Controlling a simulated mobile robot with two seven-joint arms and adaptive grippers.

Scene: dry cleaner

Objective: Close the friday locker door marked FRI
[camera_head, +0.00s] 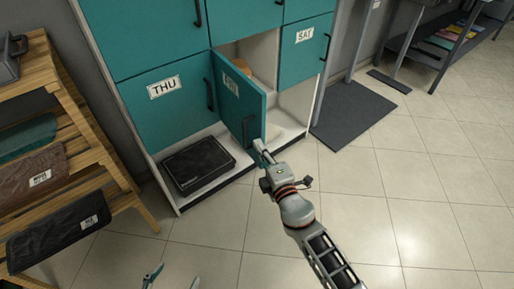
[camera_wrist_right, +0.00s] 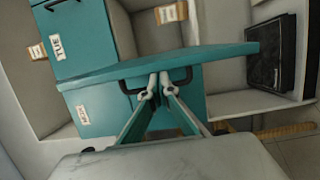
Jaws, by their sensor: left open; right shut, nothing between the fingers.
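The teal FRI locker door (camera_head: 236,105) stands ajar in the head view, swung outward from its compartment, hinged at its left side. Its label is seen at a slant, and a black handle is on its outer face near the free edge. In the right wrist view a teal door (camera_wrist_right: 200,60) is seen nearly edge-on with a black handle (camera_wrist_right: 126,88). My right gripper (camera_head: 259,147) is shut and empty at the door's lower free edge; its tips (camera_wrist_right: 158,84) appear close to the handle. Contact is unclear. My left gripper (camera_head: 172,280) is open at the bottom edge, apart from the lockers.
The THU door (camera_head: 165,110) and SAT door (camera_head: 303,50) are shut. A black case (camera_head: 198,165) lies in the open bottom compartment below THU. A wooden shelf (camera_head: 100,155) with folded garments stands left. A dark mat (camera_head: 353,112) lies right; the tiled floor in front is clear.

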